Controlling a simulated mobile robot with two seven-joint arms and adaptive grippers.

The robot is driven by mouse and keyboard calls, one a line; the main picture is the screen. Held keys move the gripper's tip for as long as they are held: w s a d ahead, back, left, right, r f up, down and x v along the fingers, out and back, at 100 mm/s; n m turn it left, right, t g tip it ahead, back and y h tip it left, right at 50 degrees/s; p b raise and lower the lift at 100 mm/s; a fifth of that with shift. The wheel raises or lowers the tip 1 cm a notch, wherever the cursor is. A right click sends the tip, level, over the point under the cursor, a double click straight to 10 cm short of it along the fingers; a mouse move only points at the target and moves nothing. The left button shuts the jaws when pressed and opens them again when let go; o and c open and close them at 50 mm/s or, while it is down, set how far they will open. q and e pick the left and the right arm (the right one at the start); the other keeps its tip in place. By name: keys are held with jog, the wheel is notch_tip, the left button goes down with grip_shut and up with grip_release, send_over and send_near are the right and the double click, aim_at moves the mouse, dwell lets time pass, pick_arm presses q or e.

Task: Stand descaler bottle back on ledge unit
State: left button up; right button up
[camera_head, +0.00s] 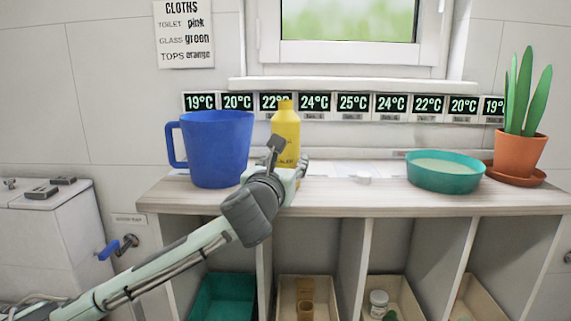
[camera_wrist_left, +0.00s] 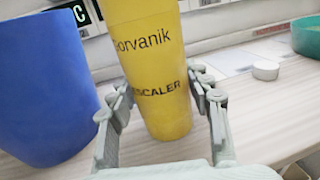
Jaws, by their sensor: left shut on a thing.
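The yellow descaler bottle (camera_head: 286,125) stands upright at the ledge unit's wooden top (camera_head: 345,196), to the right of the blue mug. In the left wrist view the bottle (camera_wrist_left: 152,70) shows its dark lettering between my fingers, and its base appears at or very near the wooden surface; contact is hard to tell. My left gripper (camera_head: 287,158) is shut on the bottle's lower part, with a finger on each side; it also shows in the left wrist view (camera_wrist_left: 160,105). My right gripper is not in view.
A blue mug (camera_head: 218,148) stands close left of the bottle. A small white cap (camera_head: 363,178) lies to the right. A teal bowl (camera_head: 443,175) and a potted plant (camera_head: 519,155) stand further right. Open compartments with bins are below. The ledge's front middle is clear.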

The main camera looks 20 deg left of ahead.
pick_arm(q)
jog(key=shift+r, duration=0.15)
jog(key=o, duration=1.5)
jog(key=shift+f, duration=0.2)
jog(key=shift+r, duration=0.1)
jog(key=shift+s, duration=0.2)
jog(key=s+d, duration=0.1)
jog(key=s, duration=1)
jog(key=shift+s, duration=0.3)
